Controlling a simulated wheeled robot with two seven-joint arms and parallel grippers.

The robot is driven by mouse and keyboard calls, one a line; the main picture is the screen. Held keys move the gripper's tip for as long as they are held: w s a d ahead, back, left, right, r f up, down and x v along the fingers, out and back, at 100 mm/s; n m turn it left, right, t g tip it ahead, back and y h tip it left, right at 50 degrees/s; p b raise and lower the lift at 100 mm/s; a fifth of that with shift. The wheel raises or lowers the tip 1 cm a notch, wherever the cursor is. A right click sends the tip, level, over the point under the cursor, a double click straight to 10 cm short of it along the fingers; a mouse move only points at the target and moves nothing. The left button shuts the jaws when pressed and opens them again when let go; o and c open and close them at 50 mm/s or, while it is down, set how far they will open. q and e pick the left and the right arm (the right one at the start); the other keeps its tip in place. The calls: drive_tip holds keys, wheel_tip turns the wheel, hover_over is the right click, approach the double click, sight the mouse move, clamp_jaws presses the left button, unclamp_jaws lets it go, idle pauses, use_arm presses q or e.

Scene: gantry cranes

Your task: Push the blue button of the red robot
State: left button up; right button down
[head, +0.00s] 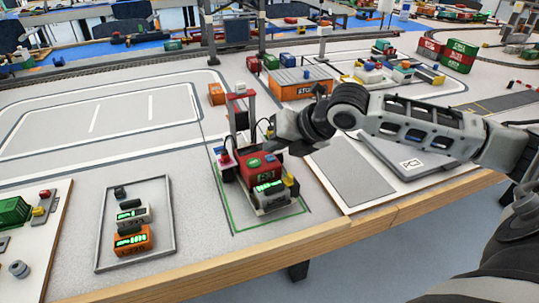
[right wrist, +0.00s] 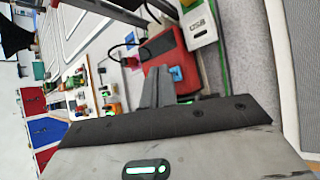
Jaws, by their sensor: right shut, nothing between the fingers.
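The red robot (head: 262,171) stands near the table's front edge, inside a green outline. A green button (head: 254,162) and a darker, bluish one (head: 270,158) are on its red top. My left gripper is not in view.
A grey tray (head: 101,265) with small lit devices stands to the left. An orange container (head: 300,89) and several small blocks are behind. A flat grey panel (head: 352,172) lies right of the robot, under my right arm. The table's front wooden edge (head: 240,262) is close.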

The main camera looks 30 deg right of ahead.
drive_tip(key=shift+f, duration=0.2)
drive_tip(key=shift+f, duration=0.45)
idle(0.6)
drive_tip(key=shift+r+p, duration=0.1)
drive_tip(key=shift+p, duration=0.2)
drive_tip(key=shift+r+p, duration=0.8)
drive_tip(key=shift+p, duration=0.35)
